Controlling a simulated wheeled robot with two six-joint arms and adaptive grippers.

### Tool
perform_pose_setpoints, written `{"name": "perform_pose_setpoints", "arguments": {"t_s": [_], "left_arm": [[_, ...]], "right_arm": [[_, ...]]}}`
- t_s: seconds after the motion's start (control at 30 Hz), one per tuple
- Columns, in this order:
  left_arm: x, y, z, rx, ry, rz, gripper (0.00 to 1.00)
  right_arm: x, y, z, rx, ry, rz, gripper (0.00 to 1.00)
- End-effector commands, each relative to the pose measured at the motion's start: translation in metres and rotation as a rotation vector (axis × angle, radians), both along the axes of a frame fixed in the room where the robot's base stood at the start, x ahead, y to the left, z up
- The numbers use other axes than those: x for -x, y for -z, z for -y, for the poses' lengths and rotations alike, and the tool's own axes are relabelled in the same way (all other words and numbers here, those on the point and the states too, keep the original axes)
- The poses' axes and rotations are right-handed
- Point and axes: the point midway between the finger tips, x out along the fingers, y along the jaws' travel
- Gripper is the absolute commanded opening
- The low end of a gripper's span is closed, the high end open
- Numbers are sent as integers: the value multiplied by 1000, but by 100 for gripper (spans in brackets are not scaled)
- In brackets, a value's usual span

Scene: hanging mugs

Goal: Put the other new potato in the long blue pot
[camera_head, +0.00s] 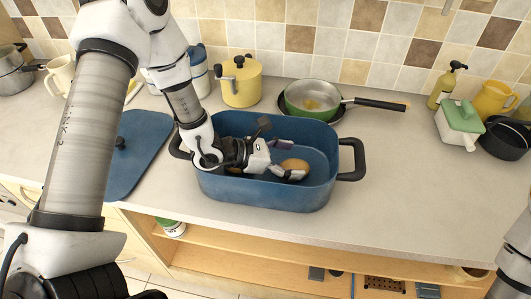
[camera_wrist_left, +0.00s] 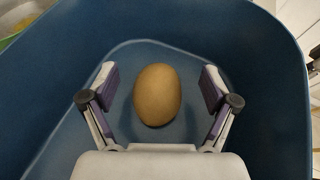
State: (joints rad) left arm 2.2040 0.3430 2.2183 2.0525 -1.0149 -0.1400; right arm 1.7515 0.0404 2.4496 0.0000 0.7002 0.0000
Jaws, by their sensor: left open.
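The long blue pot (camera_head: 265,190) stands on the counter with its lid off. A brown new potato (camera_head: 294,165) lies inside it, towards the right. My left gripper (camera_head: 280,152) reaches down into the pot beside this potato. In the left wrist view, the potato (camera_wrist_left: 157,95) sits between the two spread fingers with a gap on each side, above the blue pot floor (camera_wrist_left: 190,130). A small yellowish patch (camera_head: 235,170) shows beneath my left wrist in the pot; it is mostly hidden and I cannot tell what it is. My right gripper is out of view.
The blue lid (camera_head: 138,150) lies left of the pot. A green pan (camera_head: 311,98) with something yellowish inside and a yellow lidded pot (camera_head: 240,82) stand behind. A green-and-white lidded dish (camera_head: 459,120) and a dark pot (camera_head: 505,140) are at right. Counter right of the blue pot is clear.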

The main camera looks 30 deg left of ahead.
Motion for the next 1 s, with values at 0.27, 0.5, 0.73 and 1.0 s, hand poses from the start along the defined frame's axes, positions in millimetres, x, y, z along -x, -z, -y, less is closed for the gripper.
{"name": "perform_pose_setpoints", "arguments": {"t_s": [0.27,0.5,0.73,1.0], "left_arm": [[33,-23,-42,8,-7,2,87],[53,-36,-65,8,-4,2,87],[59,-37,-70,1,2,1,87],[59,-38,-70,1,2,1,87]], "right_arm": [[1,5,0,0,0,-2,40],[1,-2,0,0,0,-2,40],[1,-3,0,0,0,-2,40],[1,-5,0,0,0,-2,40]]}}
